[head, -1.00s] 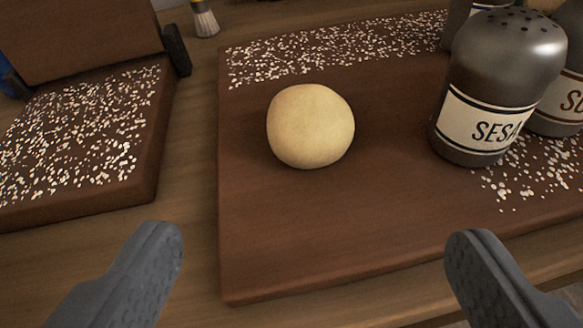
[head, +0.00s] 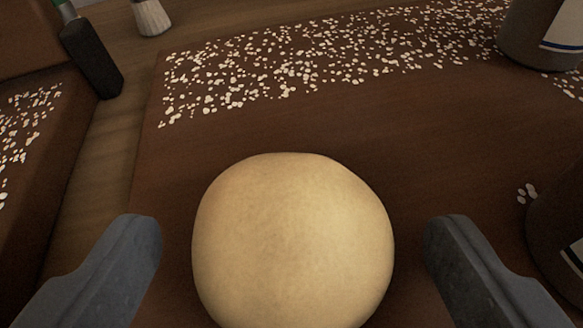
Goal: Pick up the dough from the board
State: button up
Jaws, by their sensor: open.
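The dough (head: 292,240) is a smooth, pale round ball on the dark brown board (head: 400,140). It fills the lower middle of the head view. My gripper (head: 292,235) is open, with one grey finger to the left of the dough and one to the right. A gap shows between each finger and the dough, so neither appears to touch it. The bottom edge of the dough is cut off or close to the frame's lower edge.
White flakes (head: 300,60) lie across the board's far part. A dark shaker (head: 545,35) stands at the upper right, and another dark, labelled container (head: 562,230) is close beside the right finger. A second flaked board (head: 30,150) lies at the left. A brush (head: 152,16) is at the back.

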jog(key=shift+w+d+f, duration=0.1)
jog(key=shift+w+f, duration=0.1)
jog(key=shift+w, duration=0.3)
jog(key=c, duration=0.8)
jog(key=shift+r, duration=0.1)
jog(key=shift+c, duration=0.2)
